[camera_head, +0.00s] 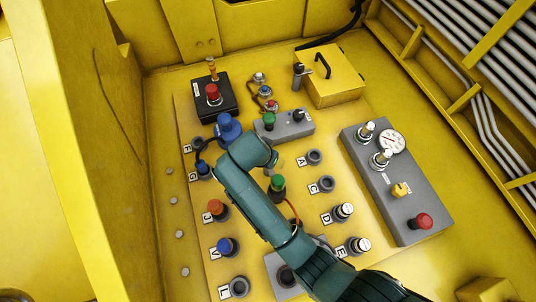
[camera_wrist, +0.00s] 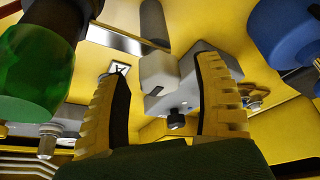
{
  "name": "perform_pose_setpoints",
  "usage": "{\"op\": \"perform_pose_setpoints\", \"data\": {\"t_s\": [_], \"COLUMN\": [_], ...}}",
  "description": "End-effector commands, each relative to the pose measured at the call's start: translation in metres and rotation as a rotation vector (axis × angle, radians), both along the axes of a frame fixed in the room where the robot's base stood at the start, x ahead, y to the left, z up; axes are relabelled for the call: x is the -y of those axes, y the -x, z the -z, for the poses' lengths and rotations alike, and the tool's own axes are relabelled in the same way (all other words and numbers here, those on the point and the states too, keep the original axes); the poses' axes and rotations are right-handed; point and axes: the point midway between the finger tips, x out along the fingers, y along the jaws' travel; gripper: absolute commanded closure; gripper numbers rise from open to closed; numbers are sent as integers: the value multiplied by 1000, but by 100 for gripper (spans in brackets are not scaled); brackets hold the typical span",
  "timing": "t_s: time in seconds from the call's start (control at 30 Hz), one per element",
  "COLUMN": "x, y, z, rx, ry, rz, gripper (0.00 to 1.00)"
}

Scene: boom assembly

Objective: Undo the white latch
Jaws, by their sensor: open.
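In the wrist view, a pale grey-white block (camera_wrist: 158,74), which looks like the white latch, stands between the fingers of my gripper (camera_wrist: 168,70). The fingers are open, one on each side of it, with visible gaps. Whether it is latched cannot be told. A grey housing (camera_wrist: 205,72) with a small black knob (camera_wrist: 176,121) lies behind it. In the head view, my wrist and arm cover the gripper and most of this spot; the latch is not clearly seen there.
A green connector (camera_wrist: 35,70) is close at left and a blue part (camera_wrist: 285,32) close at right in the wrist view. In the head view, a grey box (camera_head: 284,126), a gauge panel (camera_head: 405,195), a yellow box (camera_head: 330,78) and several lettered sockets crowd the yellow panel.

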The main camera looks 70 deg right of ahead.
Motion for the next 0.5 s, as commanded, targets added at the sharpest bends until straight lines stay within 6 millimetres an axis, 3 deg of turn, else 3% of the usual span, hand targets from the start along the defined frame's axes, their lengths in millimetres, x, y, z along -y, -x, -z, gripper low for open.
{"op": "perform_pose_setpoints", "data": {"t_s": [0.13, 0.43, 0.5], "x": [0, 0, 0], "y": [0, 0, 0], "z": [0, 0, 0], "rx": [0, 0, 0], "ry": [0, 0, 0], "rz": [0, 0, 0], "gripper": [34, 91, 97]}}
